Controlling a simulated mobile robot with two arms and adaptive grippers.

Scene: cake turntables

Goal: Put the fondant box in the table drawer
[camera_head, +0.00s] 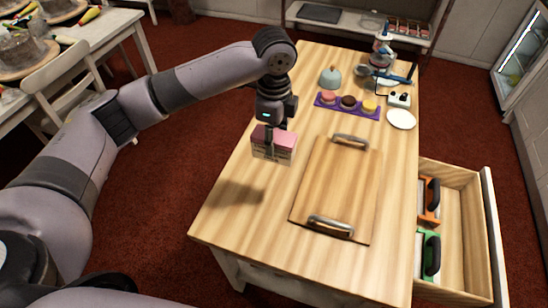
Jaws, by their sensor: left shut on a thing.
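The fondant box (273,146) is a small box with a pink top and a pale patterned side. My left gripper (274,127) points down from above and is shut on its top. A shadow on the table to the lower left suggests the box is held above the surface. The fingertips are partly hidden. The table drawer (456,171) stands pulled out on the right side of the wooden table (222,213). In it lie an orange item (428,206) and a green item (427,268), both with black handles. My right gripper is not in view.
A wooden board (345,190) with two metal handles lies right of the box, between it and the drawer. A purple tray (335,110) with cakes, a blue dome (330,77) and a white plate (401,119) are at the back. The drawer's right part looks empty.

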